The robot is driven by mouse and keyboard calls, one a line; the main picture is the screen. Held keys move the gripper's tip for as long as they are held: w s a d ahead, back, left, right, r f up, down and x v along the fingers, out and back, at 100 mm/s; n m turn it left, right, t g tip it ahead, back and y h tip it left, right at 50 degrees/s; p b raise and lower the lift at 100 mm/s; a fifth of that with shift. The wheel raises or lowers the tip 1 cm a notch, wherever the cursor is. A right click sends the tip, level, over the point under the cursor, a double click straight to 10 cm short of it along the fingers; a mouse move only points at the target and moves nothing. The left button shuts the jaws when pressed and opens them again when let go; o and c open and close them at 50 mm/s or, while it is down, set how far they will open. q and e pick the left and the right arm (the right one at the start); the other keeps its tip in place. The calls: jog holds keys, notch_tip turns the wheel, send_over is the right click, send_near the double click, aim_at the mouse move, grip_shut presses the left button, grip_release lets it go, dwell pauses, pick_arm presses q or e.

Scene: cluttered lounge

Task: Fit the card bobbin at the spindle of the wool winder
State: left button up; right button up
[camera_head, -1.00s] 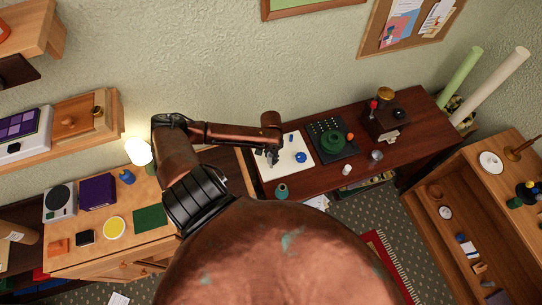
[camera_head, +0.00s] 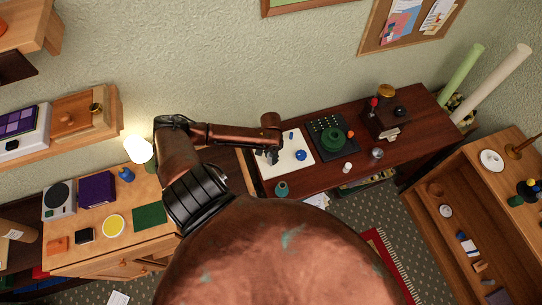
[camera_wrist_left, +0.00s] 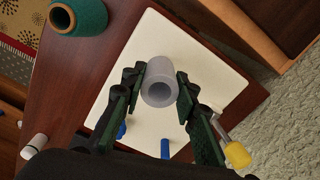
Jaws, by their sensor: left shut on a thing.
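My left gripper (camera_head: 270,157) reaches over a cream board on the dark red-brown table. In the left wrist view its fingers (camera_wrist_left: 160,82) are shut on a grey hollow tube, the card bobbin (camera_wrist_left: 164,76), with its open end towards the camera. The bobbin is over the cream board (camera_wrist_left: 148,35); I cannot tell the gap below it. I cannot pick out the wool winder or its spindle for certain. A dark wooden box with a red-knobbed lever (camera_head: 383,124) stands towards the table's right end. My right gripper is out of view.
A white cylinder (camera_head: 347,167) and metal cup (camera_head: 377,153) stand further right.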

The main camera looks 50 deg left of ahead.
pick_arm(q)
jog(key=shift+f+b, duration=0.5)
jog(key=shift+f, duration=1.2)
jog(key=o, duration=1)
notch_tip(320, 180, up, 12)
jog(key=shift+f, duration=0.1)
